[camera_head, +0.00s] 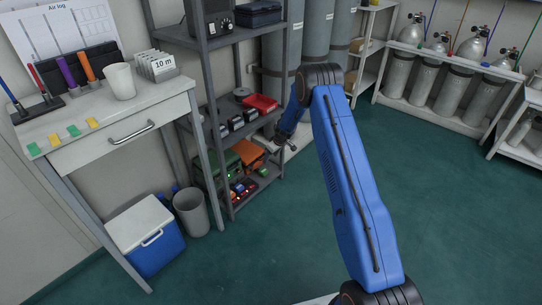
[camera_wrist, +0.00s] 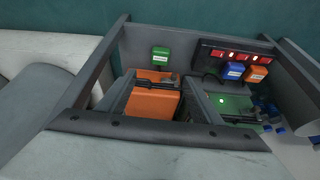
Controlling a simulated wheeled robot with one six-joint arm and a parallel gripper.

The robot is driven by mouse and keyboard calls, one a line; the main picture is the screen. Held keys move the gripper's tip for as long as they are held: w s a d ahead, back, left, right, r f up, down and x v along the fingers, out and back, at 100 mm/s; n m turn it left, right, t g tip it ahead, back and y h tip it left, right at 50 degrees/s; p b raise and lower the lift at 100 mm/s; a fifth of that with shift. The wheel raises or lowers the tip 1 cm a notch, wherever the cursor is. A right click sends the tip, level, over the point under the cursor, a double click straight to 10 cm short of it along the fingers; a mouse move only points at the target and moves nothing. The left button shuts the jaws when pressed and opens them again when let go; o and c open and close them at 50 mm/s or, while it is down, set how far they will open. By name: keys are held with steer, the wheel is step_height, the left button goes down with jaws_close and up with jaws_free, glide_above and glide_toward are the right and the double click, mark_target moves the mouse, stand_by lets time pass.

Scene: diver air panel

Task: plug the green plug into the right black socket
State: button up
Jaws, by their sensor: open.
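The green plug (camera_wrist: 160,53) with a pale label lies on the grey shelf in the wrist view, left of the dark socket strip (camera_wrist: 210,50). A small green shape low on the rack in the head view (camera_head: 262,171) looks like the same plug. A blue plug (camera_wrist: 233,71) and an orange plug (camera_wrist: 257,74) sit at the strip. I cannot make out the right black socket clearly. My gripper (camera_wrist: 160,79) is open and empty, its fingers pointing toward the shelf, with the green plug beyond the tips.
An orange case (camera_wrist: 152,100) and a green case (camera_wrist: 236,104) lie close to my fingers, with black handles. Dark rack posts and shelf edges (camera_head: 205,100) confine the space. A red tray (camera_head: 260,103) is on a higher shelf. The green floor (camera_head: 300,210) is clear.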

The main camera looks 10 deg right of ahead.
mark_target(263, 170)
steer(key=x, duration=1.6)
steer(key=shift+w+a+f, duration=0.15)
steer(key=shift+w+f, duration=0.15)
steer(key=c, duration=1.3)
steer(key=shift+o, duration=0.2)
steer(key=shift+r, duration=1.5)
